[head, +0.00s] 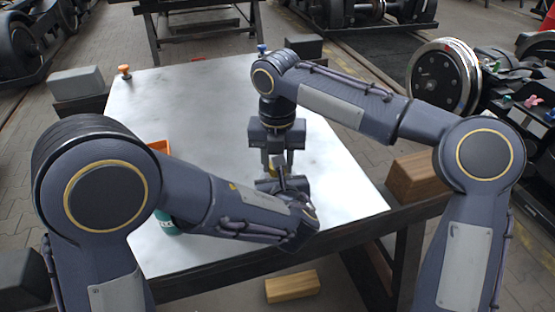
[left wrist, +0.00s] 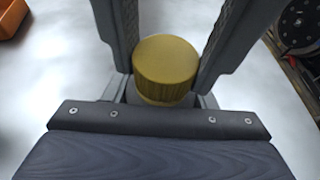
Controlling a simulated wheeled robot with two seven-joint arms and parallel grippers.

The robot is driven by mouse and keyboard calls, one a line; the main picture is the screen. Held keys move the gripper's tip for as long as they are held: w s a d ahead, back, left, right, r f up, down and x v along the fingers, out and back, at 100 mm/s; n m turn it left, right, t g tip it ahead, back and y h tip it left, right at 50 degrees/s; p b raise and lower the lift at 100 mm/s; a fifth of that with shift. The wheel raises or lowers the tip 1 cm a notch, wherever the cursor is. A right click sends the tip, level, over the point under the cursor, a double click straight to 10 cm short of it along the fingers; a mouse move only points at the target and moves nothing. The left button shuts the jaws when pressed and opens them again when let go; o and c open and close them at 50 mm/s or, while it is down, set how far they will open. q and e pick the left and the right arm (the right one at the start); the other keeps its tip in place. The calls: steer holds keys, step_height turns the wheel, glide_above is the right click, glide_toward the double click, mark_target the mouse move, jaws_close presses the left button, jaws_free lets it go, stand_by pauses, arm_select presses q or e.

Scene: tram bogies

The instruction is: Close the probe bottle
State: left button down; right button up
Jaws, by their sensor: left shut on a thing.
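A yellow ribbed cap (left wrist: 165,68) stands upright in the middle of the left wrist view. Two grey fingers of my right gripper (left wrist: 168,50) come down on either side of it; whether they touch it is unclear. My left gripper (left wrist: 162,100) is shut below the cap, apparently on the probe bottle, whose body is hidden. In the head view my right gripper (head: 277,165) points down just above my left gripper (head: 275,184), over the white table's front part. A small yellow patch shows between them.
The white table (head: 215,110) is mostly clear at the back. An orange container (head: 160,146) and a teal object (head: 167,226) are partly hidden by my left arm. An orange-topped peg (head: 124,71) stands back left. A wooden block (head: 413,177) lies at the right edge.

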steer(key=c, duration=0.4)
steer(key=m, duration=0.3)
steer(key=o, duration=1.1)
steer(key=shift+r, duration=2.3)
steer(key=shift+c, duration=0.6)
step_height(320, 180, up, 4)
steer(key=n, duration=0.3)
steer(key=shift+f, duration=0.25)
